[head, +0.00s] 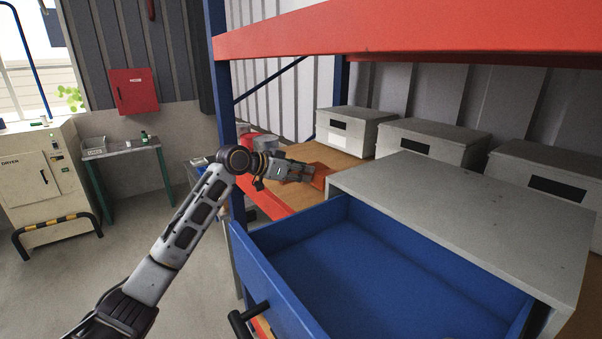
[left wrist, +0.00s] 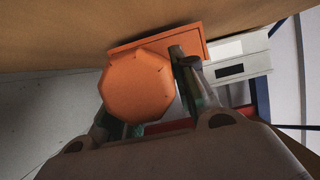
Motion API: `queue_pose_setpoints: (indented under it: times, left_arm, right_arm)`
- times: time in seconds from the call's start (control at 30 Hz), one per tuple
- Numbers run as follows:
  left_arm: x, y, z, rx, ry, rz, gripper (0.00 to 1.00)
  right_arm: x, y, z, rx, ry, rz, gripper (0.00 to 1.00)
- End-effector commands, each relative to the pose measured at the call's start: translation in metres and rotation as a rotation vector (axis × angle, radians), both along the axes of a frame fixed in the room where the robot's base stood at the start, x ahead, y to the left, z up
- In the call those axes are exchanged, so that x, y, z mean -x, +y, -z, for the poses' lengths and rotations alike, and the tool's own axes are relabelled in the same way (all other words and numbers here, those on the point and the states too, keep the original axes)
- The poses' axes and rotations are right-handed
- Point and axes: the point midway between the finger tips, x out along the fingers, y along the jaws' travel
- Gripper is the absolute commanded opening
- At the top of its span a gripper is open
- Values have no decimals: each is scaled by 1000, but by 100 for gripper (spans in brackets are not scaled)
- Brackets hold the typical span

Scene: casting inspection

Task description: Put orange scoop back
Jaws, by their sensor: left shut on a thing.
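My left gripper (head: 312,173) reaches over the wooden shelf board (head: 340,160), beside the grey cabinet top. In the left wrist view, my left gripper (left wrist: 146,84) is shut on the orange scoop (left wrist: 138,90), which shows an eight-sided end between the fingers. A flat orange rectangular piece (left wrist: 150,42) shows behind it, close to the brown board. I cannot tell whether that piece belongs to the scoop or lies separately. In the head view the fingers hide most of the scoop, and a bit of orange-red (head: 323,180) shows beside them. My right gripper is not in view.
A blue drawer (head: 370,265) stands open below the grey cabinet top (head: 470,210). Pale boxes (head: 355,130) line the back of the shelf. A red beam (head: 420,32) crosses above, and a blue post (head: 222,100) stands left of the gripper. Cans (head: 265,142) stand behind the wrist.

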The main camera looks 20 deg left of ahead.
Motion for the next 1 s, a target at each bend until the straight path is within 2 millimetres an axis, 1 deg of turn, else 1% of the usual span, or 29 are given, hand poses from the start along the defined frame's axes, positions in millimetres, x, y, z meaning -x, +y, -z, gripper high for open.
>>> queue_pose_setpoints:
  times: [0.03,0.1,0.43,0.47,0.6,1.0]
  left_arm:
    - [0,0,1,1,-1,0,0]
    - [0,0,4,1,-2,-1,0]
    - [0,0,8,0,-1,-1,0]
    - [0,0,9,-1,2,0,30]
    - [0,0,9,-1,1,0,48]
    - [0,0,9,0,0,-1,49]
  right_arm:
    - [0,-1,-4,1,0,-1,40]
    - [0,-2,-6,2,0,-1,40]
    - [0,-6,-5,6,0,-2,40]
    - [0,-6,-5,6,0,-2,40]
    - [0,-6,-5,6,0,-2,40]
    - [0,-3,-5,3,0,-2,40]
